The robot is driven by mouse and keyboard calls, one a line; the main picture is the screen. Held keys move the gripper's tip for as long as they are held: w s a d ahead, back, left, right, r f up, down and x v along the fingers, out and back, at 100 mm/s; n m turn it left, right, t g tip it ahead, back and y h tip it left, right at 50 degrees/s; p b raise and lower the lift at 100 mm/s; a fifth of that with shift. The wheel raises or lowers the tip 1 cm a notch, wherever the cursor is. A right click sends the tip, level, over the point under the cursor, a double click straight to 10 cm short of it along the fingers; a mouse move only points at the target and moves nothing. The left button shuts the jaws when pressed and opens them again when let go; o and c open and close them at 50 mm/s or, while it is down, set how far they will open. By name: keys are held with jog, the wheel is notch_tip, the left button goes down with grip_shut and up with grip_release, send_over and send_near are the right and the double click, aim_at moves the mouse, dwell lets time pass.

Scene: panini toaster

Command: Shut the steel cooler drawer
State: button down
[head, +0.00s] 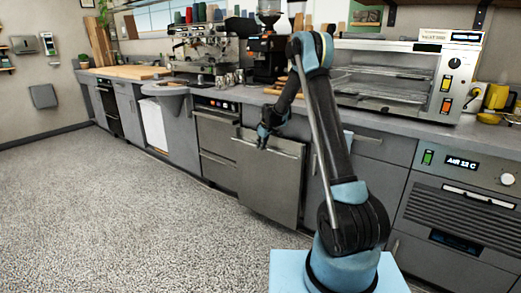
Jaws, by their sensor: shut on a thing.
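The steel cooler drawer (270,182) is under the counter in the middle of the head view. Its plain steel front stands out from the cabinet line, so the drawer is partly open. My gripper (264,141) points down at the top edge of this front, left of its middle, and is shut on it. The fingertips are small and dark, so their exact hold is hard to make out. The drawer's inside is mostly hidden.
A steel unit with more drawers (217,135) is to the left. An oven-like appliance (455,215) is at the right. The panini toaster (395,80) and coffee machine (200,50) stand on the counter (390,122). The speckled floor (120,210) in front is clear.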

jog(key=shift+w+d, duration=0.4)
jog(key=shift+w, duration=0.35)
jog(key=shift+w+d, duration=0.4)
jog(key=shift+w, duration=0.3)
jog(key=c, duration=1.7)
grip_release()
jog(key=shift+o, duration=0.5)
jog(key=shift+d+r, duration=0.1)
jog(key=v, duration=1.1)
jog(key=shift+r, duration=0.3)
jog(key=shift+s, duration=0.2)
